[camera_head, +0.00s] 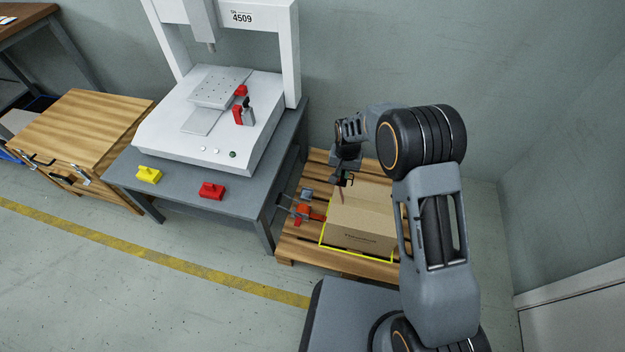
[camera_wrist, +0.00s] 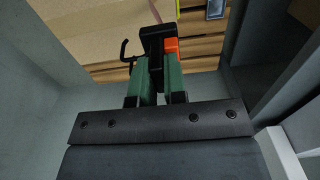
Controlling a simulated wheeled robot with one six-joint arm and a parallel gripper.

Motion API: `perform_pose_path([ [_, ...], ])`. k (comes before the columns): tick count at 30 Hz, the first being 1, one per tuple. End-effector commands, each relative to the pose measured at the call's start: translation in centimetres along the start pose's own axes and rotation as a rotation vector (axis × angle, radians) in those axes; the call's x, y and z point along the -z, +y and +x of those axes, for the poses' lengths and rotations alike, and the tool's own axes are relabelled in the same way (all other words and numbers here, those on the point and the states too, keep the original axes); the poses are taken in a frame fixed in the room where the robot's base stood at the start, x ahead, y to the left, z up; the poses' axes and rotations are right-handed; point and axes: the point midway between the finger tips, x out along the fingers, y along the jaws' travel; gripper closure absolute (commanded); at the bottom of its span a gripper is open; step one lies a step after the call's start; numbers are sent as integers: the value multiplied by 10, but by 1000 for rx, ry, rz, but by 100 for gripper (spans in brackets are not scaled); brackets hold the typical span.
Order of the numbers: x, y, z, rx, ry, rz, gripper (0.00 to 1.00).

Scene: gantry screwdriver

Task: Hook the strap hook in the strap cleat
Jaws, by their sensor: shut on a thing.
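My gripper (camera_head: 346,180) is above the back left part of the cardboard box. In the wrist view its green fingers (camera_wrist: 159,88) are shut on a black piece (camera_wrist: 154,40), which I take as the strap hook; a thin bent black hook (camera_wrist: 126,50) sticks out to its left. An orange part (camera_wrist: 171,46) sits against its right side. In the head view a thin reddish strip (camera_head: 341,196) shows below my gripper, by the box. An orange and grey fitting (camera_head: 302,211) stands at the pallet's left side. I cannot tell which part is the strap cleat.
The cardboard box (camera_head: 362,215) stands on a wooden pallet (camera_head: 287,245), with a yellow line along its base. A grey table (camera_head: 240,202) with the white gantry machine (camera_head: 213,145) is on the left. It bears yellow (camera_head: 149,175) and red (camera_head: 212,190) blocks. A wall rises behind.

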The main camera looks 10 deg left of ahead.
Motion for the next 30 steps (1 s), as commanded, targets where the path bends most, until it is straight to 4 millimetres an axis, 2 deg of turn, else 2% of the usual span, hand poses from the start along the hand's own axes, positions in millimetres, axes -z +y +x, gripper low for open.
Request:
perform_pose_path([
  [1,-2,-20,13,-1,-1,-4,100],
  [6,-11,-67,34,-1,-1,0,100],
  [9,-16,-84,42,-1,-1,1,100],
  [12,-18,-92,45,0,0,4,100],
  [17,-20,-84,46,-1,-1,5,100],
  [30,-17,-13,45,-1,-2,6,100],
])
